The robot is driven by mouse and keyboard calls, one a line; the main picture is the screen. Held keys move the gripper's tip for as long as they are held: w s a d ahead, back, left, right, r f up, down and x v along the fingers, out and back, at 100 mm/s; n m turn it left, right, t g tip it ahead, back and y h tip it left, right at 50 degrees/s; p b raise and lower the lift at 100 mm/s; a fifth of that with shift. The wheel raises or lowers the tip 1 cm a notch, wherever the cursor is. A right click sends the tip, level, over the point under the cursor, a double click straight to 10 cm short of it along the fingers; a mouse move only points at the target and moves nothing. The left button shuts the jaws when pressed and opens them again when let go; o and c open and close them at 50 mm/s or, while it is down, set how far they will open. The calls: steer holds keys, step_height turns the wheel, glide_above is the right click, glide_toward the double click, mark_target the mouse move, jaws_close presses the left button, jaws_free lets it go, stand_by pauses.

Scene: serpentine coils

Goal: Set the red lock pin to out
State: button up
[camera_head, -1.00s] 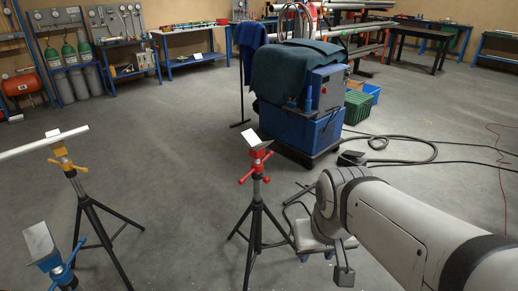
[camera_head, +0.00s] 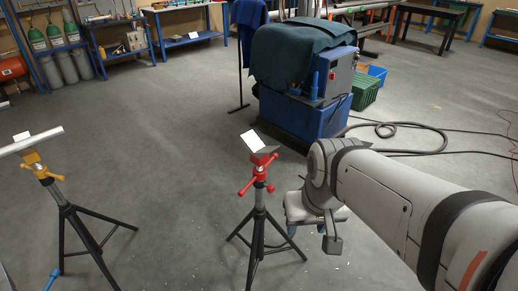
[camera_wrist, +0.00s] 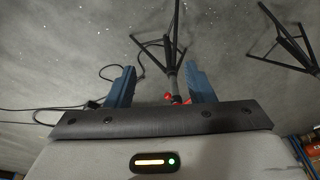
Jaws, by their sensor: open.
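The red stand head (camera_head: 262,165) tops a black tripod in the middle of the head view, with a pale V-shaped plate on it. Red handles and knobs stick out from its collar (camera_head: 259,185); which one is the lock pin I cannot tell. In the wrist view a bit of red (camera_wrist: 170,98) shows low between the blue fingers of my gripper (camera_wrist: 160,68). The fingers are wide apart with nothing held. In the head view my gripper is right of the red stand, mostly hidden by my arm.
A yellow stand (camera_head: 40,170) bearing a white pipe (camera_head: 35,142) is at the left. A blue machine (camera_head: 305,90) draped with dark cloth stands behind. A black hose (camera_head: 410,140) lies coiled on the floor at right. Floor between the stands is clear.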

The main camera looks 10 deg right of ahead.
mark_target(273, 190)
steer(key=w+a+f+m+y+b, duration=0.4)
steer(key=w+f+m+y+b, duration=0.15)
steer(key=f+b, duration=0.3)
steer(key=w+a+f+m+y+b, duration=0.4)
steer(key=w+f+m+b, duration=0.25)
steer(key=f+b, duration=0.2)
steer(key=w+d+f+m+t+b, duration=0.6)
steer(key=w+m, duration=0.1)
steer(key=w, duration=0.3)
steer(key=w+d+f+m+t+b, duration=0.5)
steer(key=w+d+f+m+t, duration=0.1)
steer(key=w, duration=0.4)
steer(key=shift+y, duration=0.35)
steer(key=b+x, duration=0.1)
steer(key=x, duration=0.6)
steer(key=shift+s+b, duration=0.1)
steer(key=shift+b, duration=0.2)
jaws_close()
steer(key=shift+d, duration=0.1)
